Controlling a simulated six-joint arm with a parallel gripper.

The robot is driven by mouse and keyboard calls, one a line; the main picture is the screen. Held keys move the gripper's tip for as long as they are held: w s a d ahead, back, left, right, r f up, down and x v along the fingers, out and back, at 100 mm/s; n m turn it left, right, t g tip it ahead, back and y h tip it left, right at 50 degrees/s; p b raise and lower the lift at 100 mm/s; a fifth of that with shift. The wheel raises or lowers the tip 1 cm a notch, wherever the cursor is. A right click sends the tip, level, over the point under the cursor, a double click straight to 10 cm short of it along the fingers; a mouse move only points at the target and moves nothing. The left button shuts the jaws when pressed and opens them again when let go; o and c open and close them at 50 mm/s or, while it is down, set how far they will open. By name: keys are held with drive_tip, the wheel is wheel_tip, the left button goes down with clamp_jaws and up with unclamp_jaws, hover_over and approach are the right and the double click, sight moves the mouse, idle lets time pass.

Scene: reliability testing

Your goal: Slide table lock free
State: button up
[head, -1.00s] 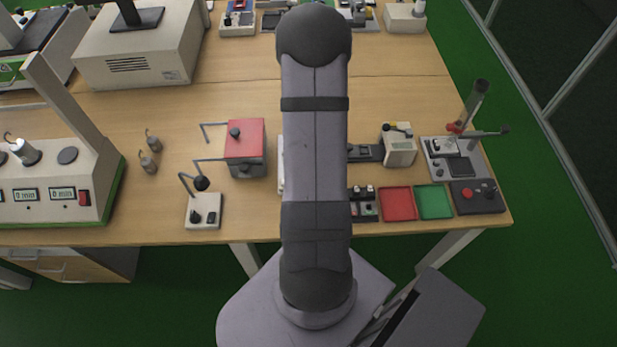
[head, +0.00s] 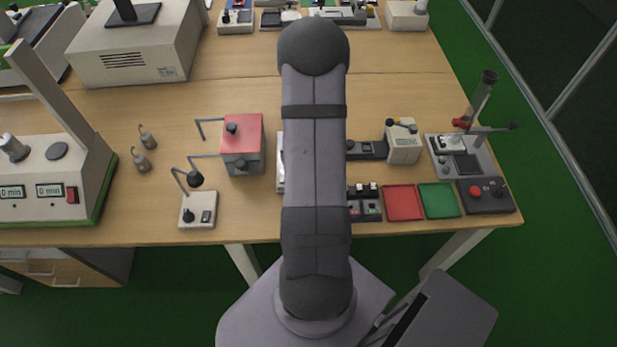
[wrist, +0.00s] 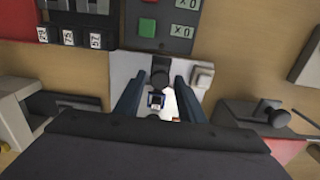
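In the wrist view my gripper (wrist: 156,88) is open, its two dark fingers spread over a white plate (wrist: 122,64). A small dark piece with a pale centre (wrist: 155,100) lies between the fingers. A white block (wrist: 203,76) sits just right of the right finger. I cannot tell whether a finger touches the knob. In the head view my arm hides the gripper and most of the plate; only the plate's left edge (head: 281,164) shows.
A box with counters and buttons (wrist: 160,22) borders the plate in the wrist view. A red-topped box (head: 242,136) stands left of my arm. A red tray (head: 402,203) and green tray (head: 439,200) lie right. Bare wood lies behind the red-topped box.

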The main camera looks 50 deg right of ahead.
drive_tip(key=c, duration=0.6)
drive_tip(key=shift+o, duration=0.2)
drive_tip(key=shift+s+a, duration=0.1)
drive_tip(key=shift+a, duration=0.05)
drive_tip(key=shift+s+a, duration=0.45)
drive_tip(key=shift+s, duration=0.05)
drive_tip(key=shift+s+a+f+p, duration=0.1)
drive_tip(key=shift+a+p, duration=0.05)
drive_tip(key=shift+p, duration=0.2)
drive_tip(key=o, duration=0.6)
drive_tip(key=shift+c, duration=0.2)
drive_tip(key=shift+r, duration=0.2)
